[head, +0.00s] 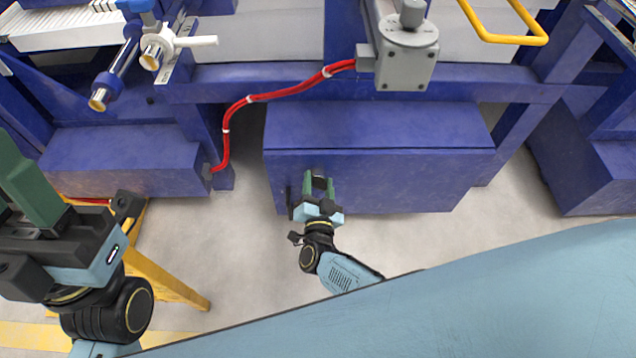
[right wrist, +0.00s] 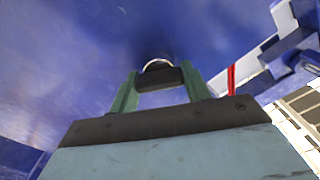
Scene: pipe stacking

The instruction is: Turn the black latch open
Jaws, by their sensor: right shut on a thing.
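The black latch (right wrist: 160,78) is a short dark handle below a silver ring on the blue cabinet face in the right wrist view. My right gripper (head: 318,183) reaches the front of the blue cabinet (head: 400,180) near its left side. In the right wrist view, the green fingers of my right gripper (right wrist: 157,92) stand on either side of the latch and are shut on it. In the head view the fingers mostly hide the latch.
A red cable (head: 285,92) runs above the cabinet from a grey box (head: 405,60). A yellow frame (head: 165,275) stands beside my left gripper. Another blue box (head: 125,160) is to the left. Floor around the cabinet's front is clear.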

